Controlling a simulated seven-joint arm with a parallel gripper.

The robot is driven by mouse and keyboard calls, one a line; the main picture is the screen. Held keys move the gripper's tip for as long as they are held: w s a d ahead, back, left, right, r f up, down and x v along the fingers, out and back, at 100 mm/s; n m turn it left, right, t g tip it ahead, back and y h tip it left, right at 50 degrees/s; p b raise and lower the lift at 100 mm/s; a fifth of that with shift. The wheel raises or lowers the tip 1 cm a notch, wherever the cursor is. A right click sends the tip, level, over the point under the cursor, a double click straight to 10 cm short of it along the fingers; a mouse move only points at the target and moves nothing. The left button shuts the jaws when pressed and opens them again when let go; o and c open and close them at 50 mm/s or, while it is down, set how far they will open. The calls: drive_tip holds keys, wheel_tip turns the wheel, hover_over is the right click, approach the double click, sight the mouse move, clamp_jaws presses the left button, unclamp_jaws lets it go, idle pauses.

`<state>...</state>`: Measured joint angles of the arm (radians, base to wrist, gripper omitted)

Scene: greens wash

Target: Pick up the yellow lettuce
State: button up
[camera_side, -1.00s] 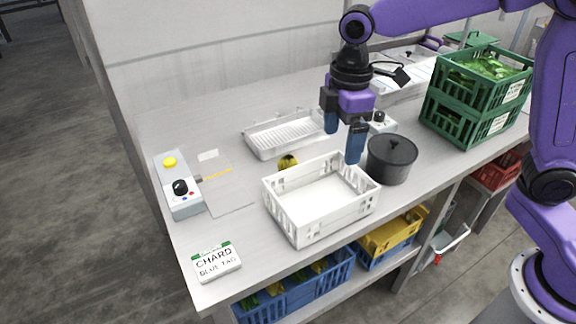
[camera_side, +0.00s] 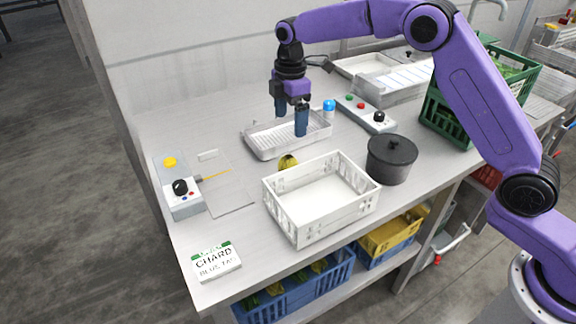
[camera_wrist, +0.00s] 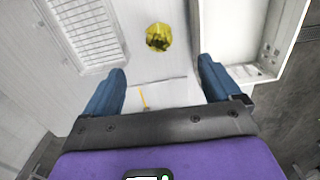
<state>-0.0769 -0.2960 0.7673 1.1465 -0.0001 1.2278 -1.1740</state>
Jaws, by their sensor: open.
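The yellow lettuce (camera_side: 288,162) is a small yellow and dark-green clump on the counter. It lies between the white slotted tray and the white crate, partly hidden by the crate in the side view. In the wrist view the lettuce (camera_wrist: 159,37) is ahead of my fingers, near the top centre. My gripper (camera_side: 290,122) is open and empty. In the side view it is above the slotted tray, up and behind the lettuce. Its two blue fingers (camera_wrist: 161,92) are spread wide in the wrist view, with nothing between them.
The white crate (camera_side: 290,219) is empty. The slotted tray (camera_side: 262,148) is behind the lettuce. A dark lidded pot (camera_side: 391,159) stands right of the crate. A control box (camera_side: 181,190) and a chard sign (camera_side: 217,263) are at left. Green crates (camera_side: 440,118) stand at right.

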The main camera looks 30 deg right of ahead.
sight(288, 156)
wheel_tip(288, 156, down, 9)
drive_tip(key=shift+f, duration=0.2)
drive_tip(key=shift+w+a+f, duration=0.1)
drive_tip(key=shift+a+f, duration=0.05)
drive_tip(key=shift+f, duration=1.2)
drive_tip(key=shift+a+f, duration=0.1)
drive_tip(key=shift+f, duration=1.25)
drive_tip(key=c, duration=1.2)
